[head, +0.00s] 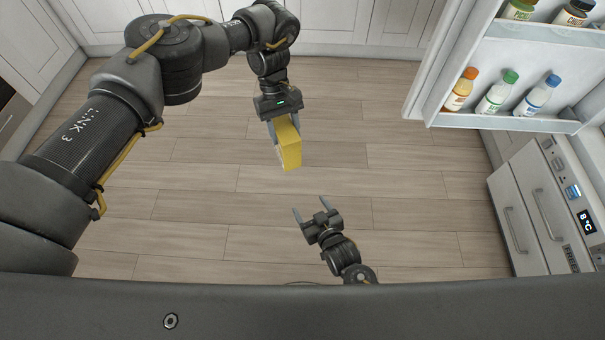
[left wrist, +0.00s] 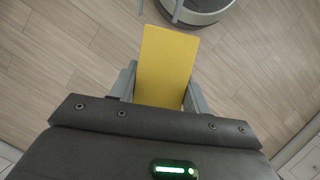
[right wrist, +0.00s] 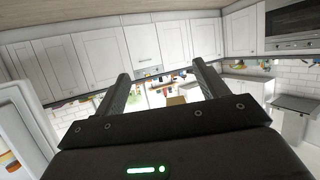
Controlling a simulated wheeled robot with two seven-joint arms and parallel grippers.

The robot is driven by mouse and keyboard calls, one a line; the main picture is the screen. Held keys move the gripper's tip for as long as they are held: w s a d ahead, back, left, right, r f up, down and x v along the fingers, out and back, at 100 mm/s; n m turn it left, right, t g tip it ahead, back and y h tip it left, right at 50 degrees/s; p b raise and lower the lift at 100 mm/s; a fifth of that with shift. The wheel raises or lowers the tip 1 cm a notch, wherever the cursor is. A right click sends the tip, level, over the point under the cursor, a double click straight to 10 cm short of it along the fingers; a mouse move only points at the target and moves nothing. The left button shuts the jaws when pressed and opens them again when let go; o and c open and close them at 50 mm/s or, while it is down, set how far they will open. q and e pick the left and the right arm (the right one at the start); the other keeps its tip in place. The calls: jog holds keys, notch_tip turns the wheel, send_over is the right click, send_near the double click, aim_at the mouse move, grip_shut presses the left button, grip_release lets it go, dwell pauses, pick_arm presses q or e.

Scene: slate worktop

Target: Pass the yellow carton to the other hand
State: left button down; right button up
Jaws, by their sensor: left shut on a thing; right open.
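The yellow carton (head: 289,146) is held in the air by my left gripper (head: 284,122), whose fingers are shut on its upper end. It points down and toward my right gripper in the head view. The left wrist view shows the carton (left wrist: 166,65) between the two grey fingers of my left gripper (left wrist: 163,92), its far end free. My right gripper (head: 313,211) is open and empty, below and a little right of the carton in the head view, with a clear gap between them. The right wrist view shows the open fingers of my right gripper (right wrist: 159,78).
An open fridge door with shelves of bottles (head: 497,91) stands at the upper right. White cabinets (head: 340,20) line the back. The wooden floor (head: 420,190) around the grippers is clear.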

aim_at(285, 140)
notch_tip(285, 140, up, 16)
jog(key=w+a+t+y, duration=0.1)
jog(key=w+a+t, duration=0.1)
jog(key=a+t, duration=0.15)
jog(key=shift+m+t, duration=0.25)
jog(key=shift+m, duration=0.05)
jog(key=x, duration=1.1)
jog(key=shift+w+d+r, duration=0.15)
jog(key=shift+w, duration=0.35)
jog(key=c, duration=1.1)
pick_arm(q)
jog(key=c, duration=0.6)
grip_release()
pick_arm(e)
jog(key=shift+c, duration=0.9)
pick_arm(q)
jog(key=v, duration=1.2)
